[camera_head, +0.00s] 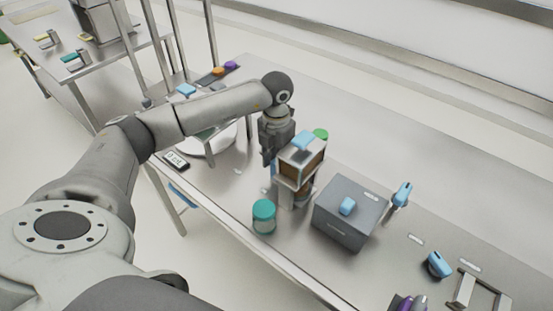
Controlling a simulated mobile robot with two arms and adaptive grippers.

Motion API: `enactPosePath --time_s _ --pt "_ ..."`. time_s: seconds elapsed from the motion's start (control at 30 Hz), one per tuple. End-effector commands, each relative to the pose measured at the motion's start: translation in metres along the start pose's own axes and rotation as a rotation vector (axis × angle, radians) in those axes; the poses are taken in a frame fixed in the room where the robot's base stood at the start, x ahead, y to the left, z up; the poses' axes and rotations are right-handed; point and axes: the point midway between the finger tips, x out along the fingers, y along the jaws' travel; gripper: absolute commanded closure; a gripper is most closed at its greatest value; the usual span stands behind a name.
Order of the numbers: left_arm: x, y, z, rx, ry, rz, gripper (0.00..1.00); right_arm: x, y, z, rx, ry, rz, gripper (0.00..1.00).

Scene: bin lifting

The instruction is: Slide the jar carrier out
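What looks like the jar carrier is an upright metal frame (287,187) with a brown-sided box and a light blue piece on top, standing near the middle of the bench. I cannot tell for sure that this is the carrier. My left gripper (272,160) points down at its left back side, very close to it. Whether they touch is unclear, and the fingertips are partly hidden, so its opening cannot be read. A jar with a teal lid (264,212) stands in front of the frame. A green lid (320,134) shows behind it. My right gripper is out of view.
A grey box (338,227) with a blue handle stands close to the right of the frame. Blue-handled items (402,194) and a metal rack (464,290) lie farther right. A round white dish (217,141) is at the left. The back right of the bench is clear.

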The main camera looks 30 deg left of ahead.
Motion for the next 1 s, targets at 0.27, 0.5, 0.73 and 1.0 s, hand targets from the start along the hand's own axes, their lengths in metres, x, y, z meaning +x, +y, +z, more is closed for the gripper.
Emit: enactPosePath --time_s 0.27,0.5,0.73,1.0 --pt "0.013 0.000 0.000 0.001 -0.001 0.001 0.70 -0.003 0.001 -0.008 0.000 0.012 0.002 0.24" --pt "0.013 0.000 0.000 0.001 -0.001 0.000 0.79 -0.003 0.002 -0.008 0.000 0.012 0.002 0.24" --pt "0.013 0.000 0.000 0.001 -0.001 0.000 1.00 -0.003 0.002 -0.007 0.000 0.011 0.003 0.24" --pt "0.015 0.011 0.000 -0.004 -0.001 0.002 1.00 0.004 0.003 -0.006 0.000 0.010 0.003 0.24"
